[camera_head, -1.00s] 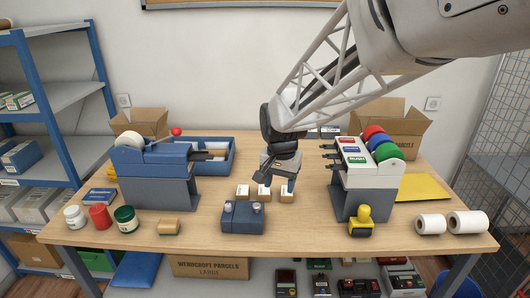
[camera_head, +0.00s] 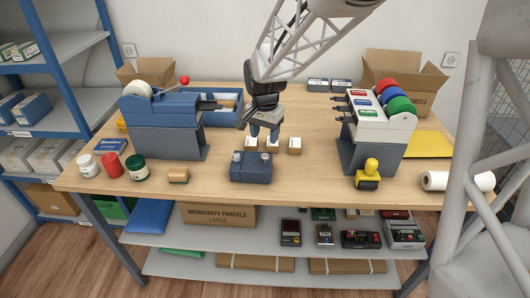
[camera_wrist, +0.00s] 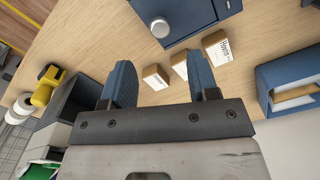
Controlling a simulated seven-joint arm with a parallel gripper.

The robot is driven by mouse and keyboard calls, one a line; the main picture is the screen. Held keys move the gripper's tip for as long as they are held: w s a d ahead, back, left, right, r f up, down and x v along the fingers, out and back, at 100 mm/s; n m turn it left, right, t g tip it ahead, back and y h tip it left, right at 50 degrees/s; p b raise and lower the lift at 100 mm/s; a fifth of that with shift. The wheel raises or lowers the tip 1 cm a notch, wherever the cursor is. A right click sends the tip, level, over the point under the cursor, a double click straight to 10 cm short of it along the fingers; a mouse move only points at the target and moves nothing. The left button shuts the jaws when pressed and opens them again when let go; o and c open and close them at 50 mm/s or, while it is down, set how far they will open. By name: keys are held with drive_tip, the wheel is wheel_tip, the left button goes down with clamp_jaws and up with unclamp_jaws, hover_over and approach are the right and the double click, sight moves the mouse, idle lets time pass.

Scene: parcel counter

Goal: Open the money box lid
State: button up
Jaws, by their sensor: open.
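The money box appears to be the dark blue box with two silver knobs (camera_head: 250,168) at the front middle of the table. Its top looks flat and closed. Part of it, with one knob, shows at the top of the wrist view (camera_wrist: 188,18). My gripper (camera_head: 264,138) is open, with its blue fingers pointing down just behind the box, above small cartons (camera_head: 295,146). In the wrist view my gripper (camera_wrist: 160,75) has nothing gripped between its fingers, and the box lies beyond the fingertips. Exact finger height is unclear.
A blue-grey dispenser (camera_head: 180,140) stands left, and a white-topped one with coloured rolls (camera_head: 375,140) stands right. A yellow-handled stamp (camera_head: 368,174) is front right. A blue tray (camera_head: 238,115) lies behind my gripper. Jars (camera_head: 111,165) stand front left. Table in front of the box is narrow.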

sight(265, 155)
drive_tip(key=shift+f, duration=3.9)
drive_tip(key=shift+c, duration=0.5)
clamp_jaws()
